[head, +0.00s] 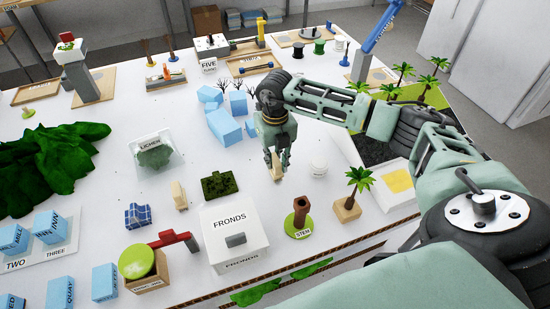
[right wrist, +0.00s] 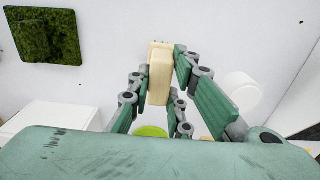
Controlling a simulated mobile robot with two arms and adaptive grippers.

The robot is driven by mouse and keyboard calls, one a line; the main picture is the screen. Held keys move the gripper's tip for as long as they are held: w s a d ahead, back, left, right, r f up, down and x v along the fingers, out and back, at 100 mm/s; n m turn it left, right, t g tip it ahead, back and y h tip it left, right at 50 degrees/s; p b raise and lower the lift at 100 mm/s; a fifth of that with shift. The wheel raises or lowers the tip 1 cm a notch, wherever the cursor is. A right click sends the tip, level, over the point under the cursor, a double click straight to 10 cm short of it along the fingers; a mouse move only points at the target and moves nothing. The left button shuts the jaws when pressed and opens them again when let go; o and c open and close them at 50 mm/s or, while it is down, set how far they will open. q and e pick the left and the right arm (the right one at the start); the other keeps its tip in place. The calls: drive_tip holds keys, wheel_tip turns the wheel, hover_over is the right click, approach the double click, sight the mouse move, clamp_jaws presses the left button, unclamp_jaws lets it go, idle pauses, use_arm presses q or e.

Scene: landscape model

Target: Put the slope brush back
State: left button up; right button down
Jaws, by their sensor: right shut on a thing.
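My right gripper (head: 275,158) is shut on a small cream, block-like piece (head: 277,172) above the white table, right of the green moss pad. In the right wrist view the cream piece (right wrist: 160,72) sits between the fingers (right wrist: 162,88). It may be the slope brush, but no bristles or label show on it. A similar cream piece (head: 179,195) stands on the table left of the moss pad (head: 217,185). My left gripper is not in view.
A white FRONDS box (head: 233,238), a brown STEM post on a green disc (head: 300,218) and a palm on a wooden block (head: 348,206) stand in front. A white round tub (head: 318,168) is right of the gripper. Blue blocks (head: 224,126) lie behind left.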

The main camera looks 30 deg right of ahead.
drive_tip(key=shift+f, duration=0.25)
idle(0.3)
drive_tip(key=c, duration=1.5)
unclamp_jaws()
drive_tip(key=shift+c, duration=0.2)
